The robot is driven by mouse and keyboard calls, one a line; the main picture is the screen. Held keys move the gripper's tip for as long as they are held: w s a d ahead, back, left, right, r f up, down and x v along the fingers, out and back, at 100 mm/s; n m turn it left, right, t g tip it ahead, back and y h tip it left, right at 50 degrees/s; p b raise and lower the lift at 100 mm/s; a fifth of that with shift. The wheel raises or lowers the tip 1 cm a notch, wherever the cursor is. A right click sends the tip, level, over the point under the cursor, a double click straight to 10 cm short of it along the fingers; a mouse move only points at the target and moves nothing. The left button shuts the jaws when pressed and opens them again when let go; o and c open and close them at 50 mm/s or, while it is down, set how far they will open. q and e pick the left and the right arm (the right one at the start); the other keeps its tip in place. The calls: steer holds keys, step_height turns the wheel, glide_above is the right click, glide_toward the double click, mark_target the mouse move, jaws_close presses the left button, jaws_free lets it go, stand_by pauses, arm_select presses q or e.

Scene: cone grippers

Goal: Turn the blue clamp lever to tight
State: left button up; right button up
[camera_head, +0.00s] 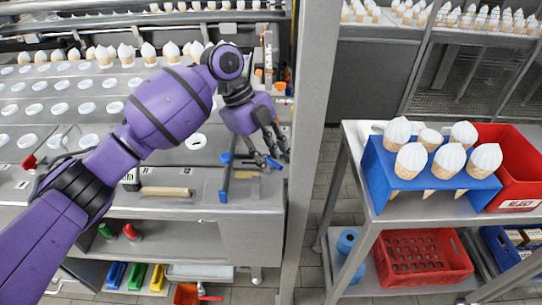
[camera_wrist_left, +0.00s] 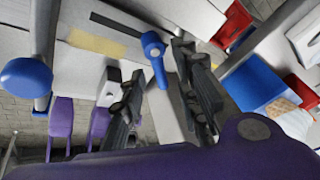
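The blue clamp lever (camera_wrist_left: 154,55) shows in the left wrist view, with its round end at the top, beside a dark slot and a tan label. My left gripper (camera_wrist_left: 160,100) is open, with its two dark fingers apart. The lever's lower end lies between the fingers in that picture; I cannot tell whether either finger touches it. In the head view my left gripper (camera_head: 270,158) is low over the front right end of the steel machine, and its fingers partly hide the lever (camera_head: 273,163). My right gripper is not in view.
A red-handled lever (camera_head: 30,161) is far left.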

arm_select(q)
steer(key=shift+w+f, duration=0.1)
jaws_close()
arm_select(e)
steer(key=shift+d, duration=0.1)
